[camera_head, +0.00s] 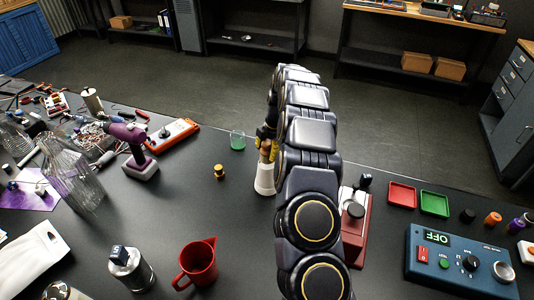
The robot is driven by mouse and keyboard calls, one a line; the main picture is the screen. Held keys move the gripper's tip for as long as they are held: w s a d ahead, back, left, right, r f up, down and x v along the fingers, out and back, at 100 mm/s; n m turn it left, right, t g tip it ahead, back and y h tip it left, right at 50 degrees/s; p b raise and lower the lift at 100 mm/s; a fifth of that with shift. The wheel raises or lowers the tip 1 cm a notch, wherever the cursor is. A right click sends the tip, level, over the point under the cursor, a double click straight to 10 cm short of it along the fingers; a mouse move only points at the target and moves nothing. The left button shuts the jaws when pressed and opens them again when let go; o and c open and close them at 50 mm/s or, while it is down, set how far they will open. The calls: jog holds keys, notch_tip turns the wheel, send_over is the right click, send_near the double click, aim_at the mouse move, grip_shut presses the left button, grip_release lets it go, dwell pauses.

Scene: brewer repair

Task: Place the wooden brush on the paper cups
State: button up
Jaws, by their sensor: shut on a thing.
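A white stack of paper cups (265,179) stands upside down on the dark table, just left of my arm. The wooden brush (266,151) shows as a small brown piece right above the top of the cups. My gripper (266,141) is shut on the brush from above; only its dark and yellow left part shows, and my arm hides the rest. I cannot tell whether the brush touches the cups.
A green-bottomed glass (237,140) and a small yellow weight (219,172) stand left of the cups. A red machine (355,228) is right of my arm, and a red jug (197,264) is in front. The table between cups and drill (138,150) is mostly clear.

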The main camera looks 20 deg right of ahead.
jog(key=shift+f, duration=0.75)
jog(key=shift+f, duration=0.1)
jog(key=o, duration=1)
jog(key=r, duration=0.4)
jog(key=s+d+r, duration=0.1)
jog(key=r, duration=0.7)
jog(key=shift+s+d, duration=0.25)
